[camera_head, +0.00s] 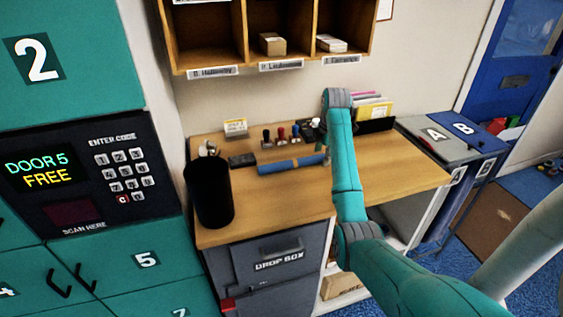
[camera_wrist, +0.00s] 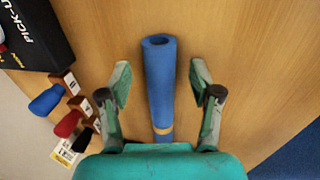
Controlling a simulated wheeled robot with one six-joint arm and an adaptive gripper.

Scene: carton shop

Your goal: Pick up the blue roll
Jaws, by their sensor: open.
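The blue roll (camera_head: 290,165) lies on the wooden counter (camera_head: 400,185) in the head view, in front of a row of stamps. In the wrist view the blue roll (camera_wrist: 160,85) runs lengthwise between my gripper's fingers, its hollow end facing away from the palm. A tan band shows around it near the palm. My gripper (camera_wrist: 160,82) is open, with one finger on each side of the roll and a gap on both sides. In the head view my arm hides most of the gripper and the roll's right end.
Stamps with dark, red and blue handles (camera_wrist: 68,123) stand left of the roll in the wrist view, by a black box (camera_wrist: 35,35). In the head view a black cylindrical bin (camera_head: 209,195) stands at the counter's left. Wooden pigeonholes (camera_head: 250,70) hang above.

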